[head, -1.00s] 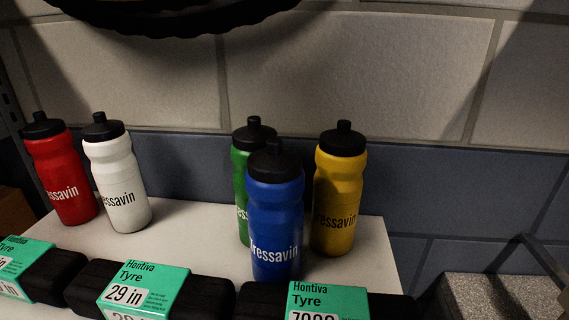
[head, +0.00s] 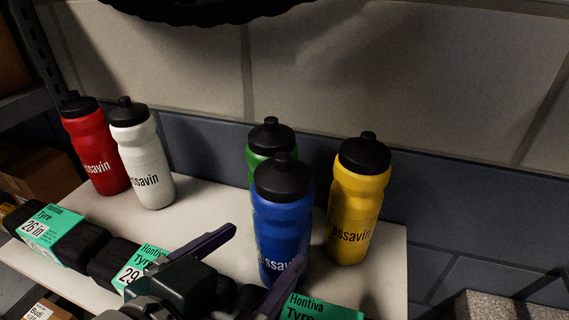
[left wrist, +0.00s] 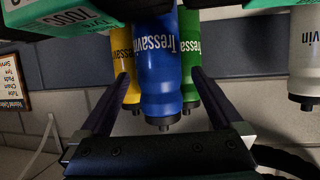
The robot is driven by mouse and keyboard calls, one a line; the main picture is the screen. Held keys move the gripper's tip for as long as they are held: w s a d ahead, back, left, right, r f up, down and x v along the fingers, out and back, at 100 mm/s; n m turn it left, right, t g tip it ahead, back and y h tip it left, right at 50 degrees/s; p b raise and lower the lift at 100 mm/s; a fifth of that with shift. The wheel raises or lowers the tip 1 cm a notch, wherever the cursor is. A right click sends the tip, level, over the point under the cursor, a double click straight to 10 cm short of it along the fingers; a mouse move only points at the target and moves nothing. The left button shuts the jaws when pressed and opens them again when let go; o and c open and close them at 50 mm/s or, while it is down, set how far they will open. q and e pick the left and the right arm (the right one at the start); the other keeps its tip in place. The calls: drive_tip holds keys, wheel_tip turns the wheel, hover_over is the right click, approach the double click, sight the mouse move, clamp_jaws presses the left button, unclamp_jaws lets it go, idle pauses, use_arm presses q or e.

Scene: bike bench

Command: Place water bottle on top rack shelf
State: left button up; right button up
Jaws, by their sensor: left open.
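Water bottles with black caps stand on a white shelf (head: 215,212): a red one (head: 96,148) and a white one (head: 142,160) at the left, and a blue one (head: 283,225), a green one (head: 262,146) and a yellow one (head: 355,205) at the right. The blue bottle stands in front of the green one and partly hides it. My left gripper (head: 262,250) is open just in front of the blue bottle. In the left wrist view, upside down, the blue bottle (left wrist: 160,70) appears between the open fingers (left wrist: 160,95). My right gripper is not in view.
A tiled wall (head: 440,80) stands close behind the bottles. A metal rack upright (head: 38,50) is at the left. Bare shelf lies between the white and blue bottles.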

sight(269, 243)
use_arm(q)
drive_tip(key=shift+x, duration=2.7)
drive_tip(key=shift+s+d+f, duration=0.1)
drive_tip(key=c, duration=1.1)
drive_tip(key=shift+c, duration=0.2)
drive_tip(key=shift+s, duration=0.1)
